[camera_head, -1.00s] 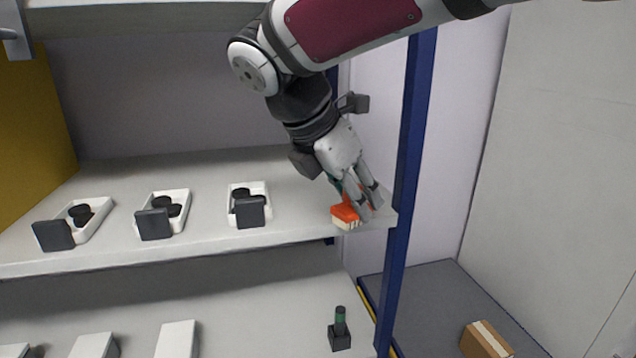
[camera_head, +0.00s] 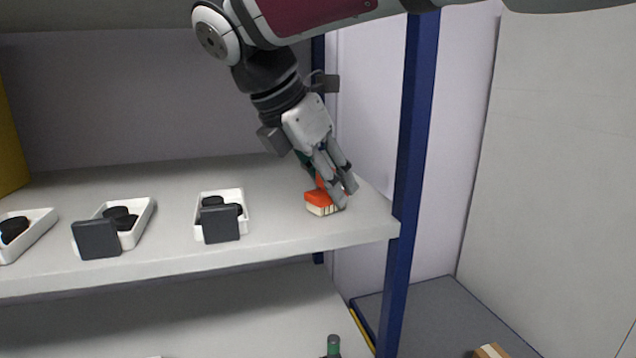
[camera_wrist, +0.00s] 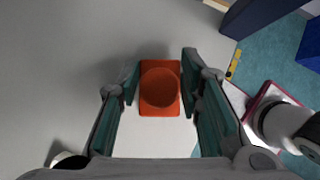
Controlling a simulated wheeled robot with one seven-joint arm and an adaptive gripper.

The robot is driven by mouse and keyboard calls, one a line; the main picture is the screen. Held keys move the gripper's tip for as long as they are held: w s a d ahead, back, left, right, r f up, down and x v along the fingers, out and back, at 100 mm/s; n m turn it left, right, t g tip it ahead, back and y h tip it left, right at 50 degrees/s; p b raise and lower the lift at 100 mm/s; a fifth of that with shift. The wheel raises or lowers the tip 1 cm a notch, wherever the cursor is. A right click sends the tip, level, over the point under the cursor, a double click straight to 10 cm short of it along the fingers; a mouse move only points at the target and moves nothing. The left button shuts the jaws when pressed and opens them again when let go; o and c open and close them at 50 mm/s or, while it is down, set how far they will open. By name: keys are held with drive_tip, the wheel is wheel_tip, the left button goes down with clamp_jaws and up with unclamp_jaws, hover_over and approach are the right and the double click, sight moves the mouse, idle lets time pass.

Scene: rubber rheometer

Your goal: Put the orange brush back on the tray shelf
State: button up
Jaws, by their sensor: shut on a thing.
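The orange brush (camera_head: 318,197) has an orange body and pale bristles facing down. It is at the right end of the upper tray shelf (camera_head: 290,233), right of the trays. My gripper (camera_head: 338,197) is shut on it from above. In the wrist view the orange brush (camera_wrist: 160,88) shows from above between the two fingers of my gripper (camera_wrist: 160,102). The bristles look at or just above the shelf surface; I cannot tell if they touch. The fingers hide part of the brush in the head view.
Several white trays with black round pieces and dark grey plates, such as the nearest tray (camera_head: 222,213), stand left of the brush. A blue post (camera_head: 408,180) rises at the shelf's right front corner. A green-topped item (camera_head: 333,346) stands on the lower shelf.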

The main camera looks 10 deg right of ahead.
drive_tip(key=shift+f, duration=0.2)
drive_tip(key=o, duration=1)
drive_tip(key=shift+b, duration=0.45)
drive_tip(key=s+a, duration=0.2)
drive_tip(key=a, duration=0.1)
drive_tip(key=s+a+b, duration=0.1)
drive_tip(key=s+a, duration=0.1)
drive_tip(key=a, duration=0.2)
drive_tip(key=s+a+r+b, duration=0.1)
drive_tip(key=s+a, duration=0.2)
drive_tip(key=shift+s+a, duration=0.1)
drive_tip(key=shift+a, duration=0.2)
